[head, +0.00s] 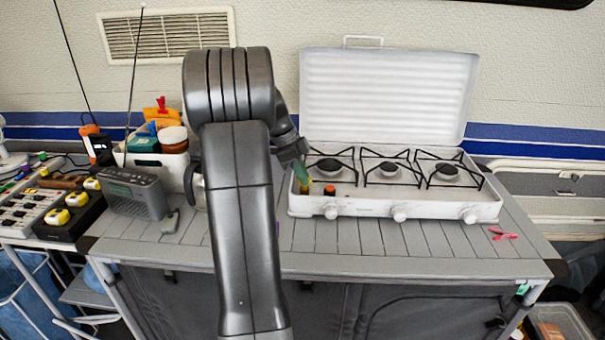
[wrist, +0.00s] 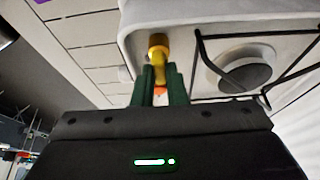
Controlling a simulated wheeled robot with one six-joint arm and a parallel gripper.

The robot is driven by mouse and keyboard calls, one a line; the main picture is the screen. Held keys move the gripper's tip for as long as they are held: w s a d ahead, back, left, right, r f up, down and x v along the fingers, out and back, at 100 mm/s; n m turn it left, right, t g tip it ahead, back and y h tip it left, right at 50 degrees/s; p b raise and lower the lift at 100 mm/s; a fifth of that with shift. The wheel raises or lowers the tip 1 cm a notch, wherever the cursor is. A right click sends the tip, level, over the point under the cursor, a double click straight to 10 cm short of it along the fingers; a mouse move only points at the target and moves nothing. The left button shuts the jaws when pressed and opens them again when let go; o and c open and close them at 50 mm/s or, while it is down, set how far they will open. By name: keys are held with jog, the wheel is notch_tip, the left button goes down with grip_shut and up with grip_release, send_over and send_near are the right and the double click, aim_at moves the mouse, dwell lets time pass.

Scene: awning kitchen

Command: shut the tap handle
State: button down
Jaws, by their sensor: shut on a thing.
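The yellow tap handle (wrist: 158,50) is at the front left corner of the white gas stove (head: 360,208). In the head view a small yellow part of the tap handle (head: 305,188) shows just below my green fingertips. My gripper (head: 301,174) reaches down to it from the left. In the wrist view the two green fingers of my gripper (wrist: 162,78) are on either side of the yellow handle and shut on it. A bit of orange (wrist: 159,90) shows between the fingers. The lower part of the handle is hidden by the fingers.
An orange-topped piece (head: 330,190) stands close to the right of my fingers. Black pan supports (head: 390,165) and the raised stove lid (head: 385,95) are beyond. A grey radio (head: 137,193) and a filled white container (head: 165,165) are at left.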

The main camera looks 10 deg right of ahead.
jog(key=c, duration=1.5)
grip_release()
jog(key=shift+o, duration=0.2)
jog(key=shift+r, duration=0.15)
jog(key=p+v, duration=0.1)
jog(key=v, duration=1.2)
jog(key=shift+r+p, duration=0.25)
jog(key=shift+p, duration=0.05)
jog(key=shift+f, duration=0.1)
jog(key=b+x, duration=0.1)
jog(key=x, duration=1.2)
jog(key=shift+f+b, duration=0.3)
jog(key=shift+f, duration=0.05)
jog(key=shift+r, duration=0.1)
